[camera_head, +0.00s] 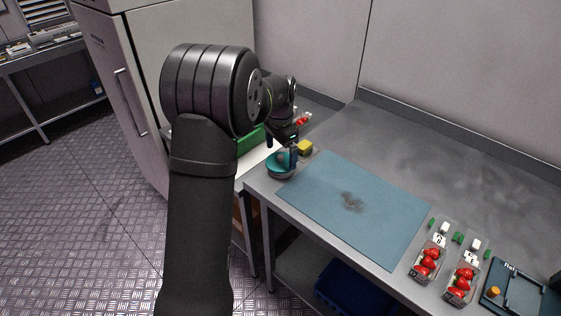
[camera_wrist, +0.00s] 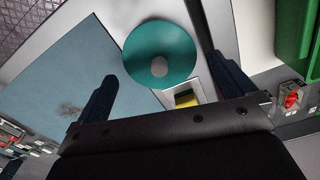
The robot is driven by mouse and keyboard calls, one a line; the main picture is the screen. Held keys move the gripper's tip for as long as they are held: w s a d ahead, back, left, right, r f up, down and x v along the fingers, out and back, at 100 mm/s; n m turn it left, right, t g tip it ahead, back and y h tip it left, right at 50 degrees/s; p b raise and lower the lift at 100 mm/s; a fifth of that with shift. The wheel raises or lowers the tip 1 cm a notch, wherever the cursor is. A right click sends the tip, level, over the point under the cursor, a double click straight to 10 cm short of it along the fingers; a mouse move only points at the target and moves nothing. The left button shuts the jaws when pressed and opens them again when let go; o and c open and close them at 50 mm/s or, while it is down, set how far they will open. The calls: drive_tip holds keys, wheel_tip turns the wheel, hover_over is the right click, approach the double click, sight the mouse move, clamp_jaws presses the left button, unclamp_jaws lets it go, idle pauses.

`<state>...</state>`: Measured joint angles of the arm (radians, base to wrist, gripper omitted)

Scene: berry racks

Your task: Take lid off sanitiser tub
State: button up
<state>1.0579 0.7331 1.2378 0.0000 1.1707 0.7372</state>
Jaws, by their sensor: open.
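The sanitiser tub (camera_head: 281,170) stands at the left corner of the steel bench, beside the blue mat, partly behind my gripper (camera_head: 283,148) in the head view. In the wrist view I look down on its round teal lid (camera_wrist: 143,60), which has a pale grey knob (camera_wrist: 159,67) in the middle. The lid is on the tub. My gripper (camera_wrist: 164,68) is open and empty, its dark fingers spread to either side of the lid in the wrist view. The knob lies between them in the picture, and I see no finger touching it. The exact height gap is unclear.
A blue mat (camera_head: 330,185) with a dark smudge covers the bench front. A yellow block (camera_head: 305,147) sits close behind the tub. A green crate (camera_head: 250,138) is to the left. Strawberry punnets (camera_head: 428,262) and a scale (camera_head: 520,295) stand at right. The rear bench is clear.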

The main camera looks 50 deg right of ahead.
drive_tip(key=shift+f, duration=0.85)
drive_tip(key=c, duration=0.9)
drive_tip(key=shift+o, duration=0.2)
drive_tip(key=shift+r, duration=0.1)
